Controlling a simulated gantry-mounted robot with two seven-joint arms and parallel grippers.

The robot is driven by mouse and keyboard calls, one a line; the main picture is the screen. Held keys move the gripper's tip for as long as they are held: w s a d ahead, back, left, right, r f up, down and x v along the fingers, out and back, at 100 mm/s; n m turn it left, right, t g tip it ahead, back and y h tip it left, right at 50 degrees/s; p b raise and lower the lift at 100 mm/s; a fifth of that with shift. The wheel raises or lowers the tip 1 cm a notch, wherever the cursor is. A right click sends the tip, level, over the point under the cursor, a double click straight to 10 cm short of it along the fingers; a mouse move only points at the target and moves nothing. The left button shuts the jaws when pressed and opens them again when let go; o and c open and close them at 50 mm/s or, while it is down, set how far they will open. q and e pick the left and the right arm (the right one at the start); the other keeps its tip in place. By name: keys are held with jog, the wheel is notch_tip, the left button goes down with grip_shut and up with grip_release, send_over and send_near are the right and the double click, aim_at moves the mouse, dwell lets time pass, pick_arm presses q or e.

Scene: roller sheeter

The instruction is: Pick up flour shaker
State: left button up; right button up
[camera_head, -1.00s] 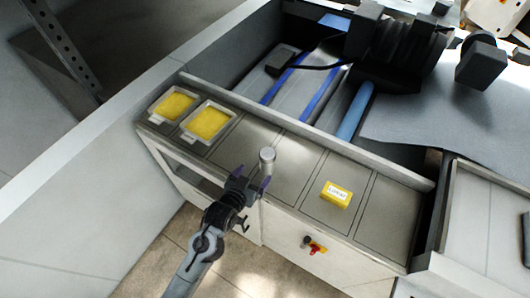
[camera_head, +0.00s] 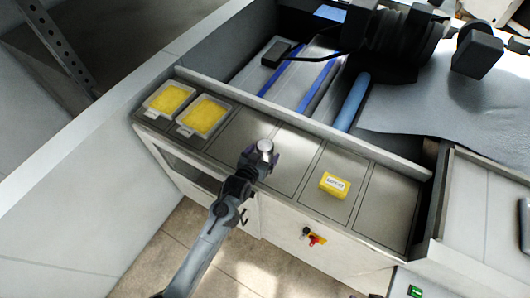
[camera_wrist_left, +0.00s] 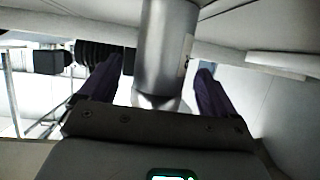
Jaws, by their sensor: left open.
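The flour shaker (camera_head: 265,146) is a silver metal cylinder standing on the steel counter. In the left wrist view the shaker (camera_wrist_left: 167,50) stands between the two dark fingers, with a gap showing on both sides. My left gripper (camera_head: 262,160) is open around the shaker, reaching in from the front of the counter. It also shows in the left wrist view (camera_wrist_left: 158,85). The fingers hide the lower part of the shaker in the head view. My right gripper is not in view.
Two trays of yellow contents, a left tray (camera_head: 168,99) and a right tray (camera_head: 204,116), stand on the counter at left. A yellow labelled box (camera_head: 334,185) lies to the right. A raised ledge and the sheeter with its blue roller (camera_head: 352,102) stand behind.

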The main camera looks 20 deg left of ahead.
pick_arm(q)
jog(key=shift+x, duration=1.1)
jog(key=shift+c, duration=0.2)
jog(key=shift+r, duration=0.1)
jog(key=c, duration=1.2)
jog(key=shift+o, duration=0.2)
jog(key=shift+r, duration=0.1)
